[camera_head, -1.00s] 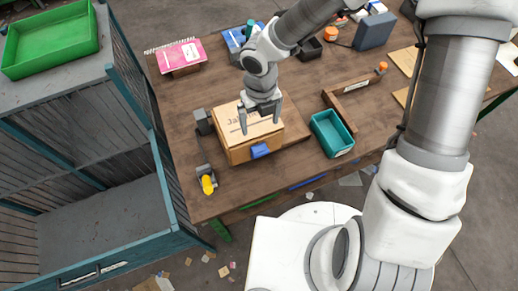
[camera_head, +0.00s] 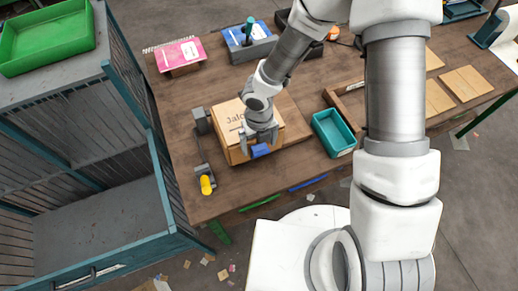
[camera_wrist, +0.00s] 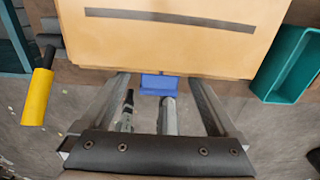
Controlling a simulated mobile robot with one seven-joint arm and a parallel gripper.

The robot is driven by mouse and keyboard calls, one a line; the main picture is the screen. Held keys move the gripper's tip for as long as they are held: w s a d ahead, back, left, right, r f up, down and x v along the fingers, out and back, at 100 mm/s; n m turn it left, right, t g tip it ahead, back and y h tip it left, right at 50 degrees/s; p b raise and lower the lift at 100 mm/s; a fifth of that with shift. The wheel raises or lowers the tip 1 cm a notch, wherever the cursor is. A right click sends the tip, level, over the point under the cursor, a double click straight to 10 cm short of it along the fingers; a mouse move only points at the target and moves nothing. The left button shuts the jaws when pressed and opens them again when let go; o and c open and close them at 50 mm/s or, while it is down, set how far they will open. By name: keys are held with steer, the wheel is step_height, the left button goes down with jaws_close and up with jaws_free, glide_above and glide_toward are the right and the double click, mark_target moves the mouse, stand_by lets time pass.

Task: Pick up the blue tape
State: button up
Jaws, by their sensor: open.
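The blue tape (camera_head: 261,150) is a small blue piece at the near edge of a light-brown cardboard box (camera_head: 231,115) with lettering on top. In the wrist view the blue tape (camera_wrist: 159,84) shows between my two fingers, below the box's near edge. My gripper (camera_head: 259,143) is open over the box's near side, its fingers on either side of the tape. I cannot tell whether they touch the box. The box's top (camera_wrist: 170,45) shows a dark strip in the wrist view.
A teal tray (camera_head: 333,131) stands right of the box. A yellow-handled tool (camera_head: 206,184) lies to the left near the table edge, also in the wrist view (camera_wrist: 37,95). A pink notebook (camera_head: 181,53) and a blue-grey item (camera_head: 250,42) are farther back.

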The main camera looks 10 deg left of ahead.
steer(key=shift+c, duration=0.3)
jaws_close()
